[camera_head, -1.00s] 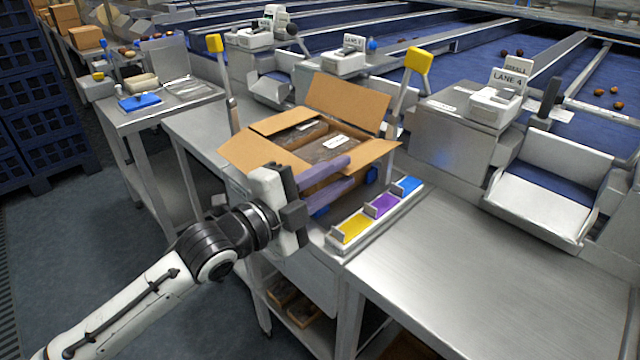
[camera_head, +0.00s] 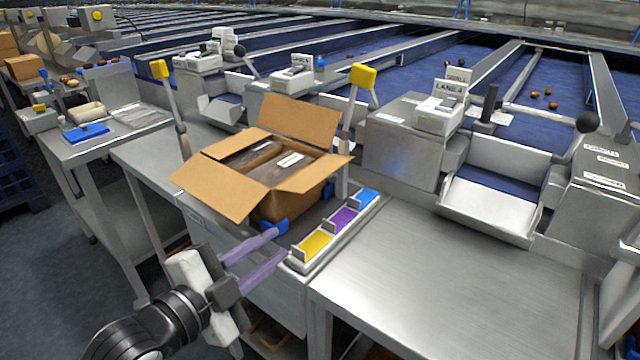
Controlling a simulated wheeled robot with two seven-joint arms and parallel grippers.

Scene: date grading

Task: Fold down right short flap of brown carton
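The open brown carton (camera_head: 290,203) stands on the steel bench with dark packs (camera_head: 262,160) inside, one bearing a white label. Its right short flap (camera_head: 316,173) sticks outward to the right. The large front-left flap (camera_head: 215,190) also lies outward, and the large back flap (camera_head: 300,120) stands up. The left short flap (camera_head: 232,144) is on the far left side. My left gripper (camera_head: 282,243) is in front of and below the carton's near corner. Its two purple fingers are apart with nothing between them. My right gripper is not in view.
A tray with yellow (camera_head: 314,244), purple (camera_head: 343,218) and blue (camera_head: 367,197) compartments lies right of the carton. Blue blocks (camera_head: 272,226) sit at the carton's base. Yellow-topped posts (camera_head: 362,76) stand near it. The bench on the right (camera_head: 450,270) is clear.

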